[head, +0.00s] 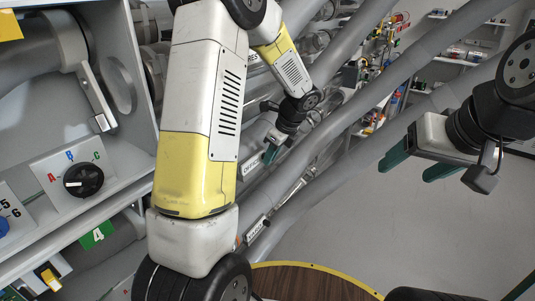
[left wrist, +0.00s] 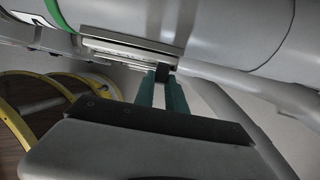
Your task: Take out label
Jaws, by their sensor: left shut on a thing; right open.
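My left gripper (head: 270,153) has teal fingers and is beside a grey tube, at the end of a small white label (head: 251,165) with dark lettering. In the left wrist view the fingers (left wrist: 163,92) are shut on a dark end piece of the label. A pale, slim label holder (left wrist: 130,50) runs along the underside of the tube there. I cannot tell how far the label sits inside the holder. My right gripper (head: 418,166) is open and empty over the floor at the right, away from the tubes.
Several grey tubes (head: 340,125) run diagonally past my left arm. Another label (head: 257,229) is on a lower tube. A panel with a black knob (head: 84,179) and a green tag (head: 97,235) are at the left. A round brown platform with a yellow rim (head: 318,267) is below. Floor at right is clear.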

